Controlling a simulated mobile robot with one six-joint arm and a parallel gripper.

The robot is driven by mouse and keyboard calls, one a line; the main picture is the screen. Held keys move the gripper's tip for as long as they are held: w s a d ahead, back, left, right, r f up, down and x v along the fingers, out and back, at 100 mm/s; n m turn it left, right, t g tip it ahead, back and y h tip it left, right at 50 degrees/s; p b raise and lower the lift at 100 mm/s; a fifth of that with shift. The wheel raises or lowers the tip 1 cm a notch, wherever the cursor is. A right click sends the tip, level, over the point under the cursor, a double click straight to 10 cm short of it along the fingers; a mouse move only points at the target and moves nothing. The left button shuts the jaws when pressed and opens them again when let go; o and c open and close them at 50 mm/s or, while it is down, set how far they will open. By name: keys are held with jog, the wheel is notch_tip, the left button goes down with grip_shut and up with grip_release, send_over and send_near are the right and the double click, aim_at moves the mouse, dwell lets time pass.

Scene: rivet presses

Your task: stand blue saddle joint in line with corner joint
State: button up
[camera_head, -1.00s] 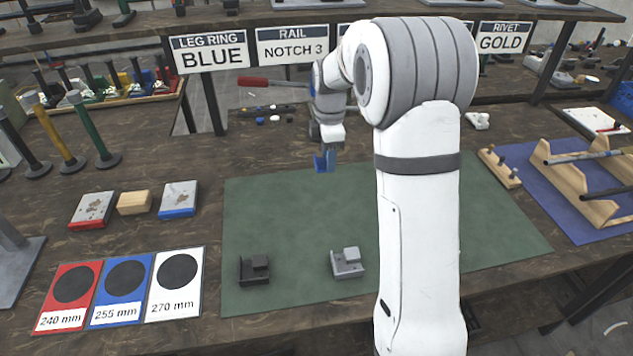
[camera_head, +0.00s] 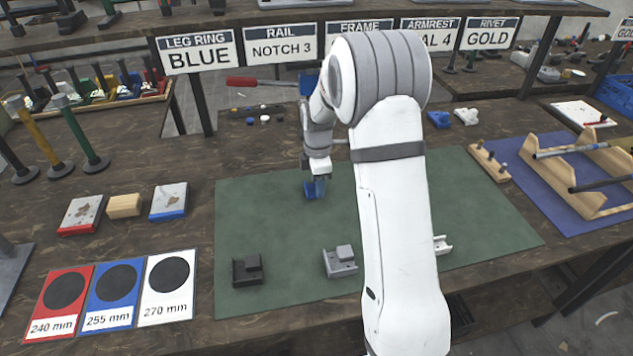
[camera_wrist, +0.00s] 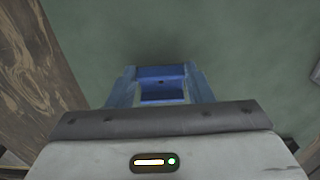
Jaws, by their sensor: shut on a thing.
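My gripper (camera_head: 314,180) is shut on the blue saddle joint (camera_head: 311,190), above the far part of the green mat (camera_head: 275,215). In the wrist view the blue saddle joint (camera_wrist: 161,84) shows between the fingers, with the mat behind it. I cannot tell whether it touches the mat. On the near part of the mat stand a black joint (camera_head: 247,270), a grey joint (camera_head: 340,262) and a white joint (camera_head: 442,245), the last partly hidden by my arm. They form a rough row; I cannot tell for sure which is the corner joint.
Red, wooden and blue-edged blocks (camera_head: 168,201) lie left of the mat, above three size cards (camera_head: 170,284). A wooden rack (camera_head: 590,180) stands on a blue mat to the right. Blue and white parts (camera_head: 438,118) lie at the back. The mat's left middle is clear.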

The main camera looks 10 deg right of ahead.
jog(key=shift+f, duration=0.15)
jog(key=o, duration=0.9)
jog(key=shift+o, duration=0.2)
notch_tip(320, 180, up, 11)
jog(key=s+r+m, duration=0.4)
jog(key=s+r, duration=0.1)
jog(key=s, duration=0.1)
jog(key=s+m+t, duration=0.2)
jog(key=s+m, duration=1.2)
jog(key=s, duration=0.9)
jog(key=shift+s+a, duration=0.2)
jog(key=shift+s, duration=0.1)
